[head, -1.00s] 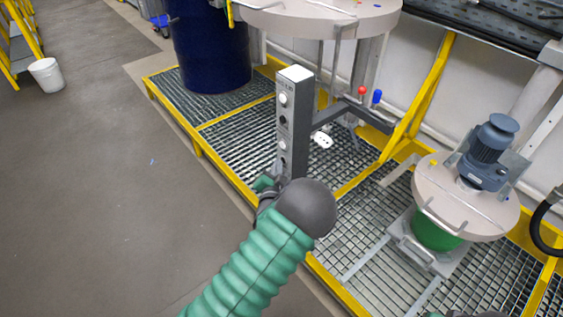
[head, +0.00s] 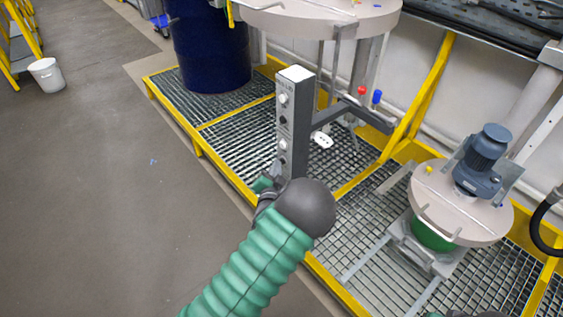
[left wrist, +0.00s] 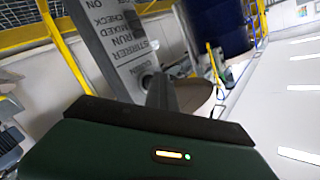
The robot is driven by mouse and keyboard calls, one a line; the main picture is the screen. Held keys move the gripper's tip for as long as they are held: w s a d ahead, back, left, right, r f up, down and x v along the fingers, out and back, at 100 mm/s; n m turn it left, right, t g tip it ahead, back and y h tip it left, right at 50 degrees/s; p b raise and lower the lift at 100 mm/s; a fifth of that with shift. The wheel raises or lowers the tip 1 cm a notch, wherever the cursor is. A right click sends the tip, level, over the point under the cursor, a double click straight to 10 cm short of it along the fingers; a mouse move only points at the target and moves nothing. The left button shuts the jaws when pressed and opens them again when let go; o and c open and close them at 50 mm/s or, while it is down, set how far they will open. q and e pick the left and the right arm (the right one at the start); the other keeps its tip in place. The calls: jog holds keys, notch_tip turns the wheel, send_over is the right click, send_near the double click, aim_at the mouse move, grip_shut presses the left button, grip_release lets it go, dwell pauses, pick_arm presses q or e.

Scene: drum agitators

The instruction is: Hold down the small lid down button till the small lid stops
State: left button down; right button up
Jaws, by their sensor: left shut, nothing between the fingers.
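The grey control post (head: 294,125) stands upright at the centre, with a column of light and dark buttons on its face. My left gripper (head: 270,182) is shut and empty at the lower part of this face; my dark wrist partly hides it. In the left wrist view its dark fingertip (left wrist: 161,92) is against or very near the labelled panel (left wrist: 122,40); the button under it is hidden. The small lid (head: 460,207), a pale disc with a blue-grey motor (head: 483,160), sits low over a green drum (head: 432,237). My right gripper is not in view.
A larger pale lid (head: 318,18) is at the top, near a dark blue drum (head: 210,50). Yellow-framed grating (head: 235,135) lies under the post. Red and blue knobs (head: 377,97) are on a bar behind it.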

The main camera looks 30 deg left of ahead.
pick_arm(q)
jog(key=shift+s+a, duration=0.25)
jog(key=shift+s, duration=0.4)
jog(key=s, duration=0.1)
jog(key=s+a, duration=0.1)
jog(key=s, duration=0.1)
jog(key=s+a, duration=0.1)
jog(key=shift+s+p, duration=0.35)
jog(key=shift+f, duration=0.1)
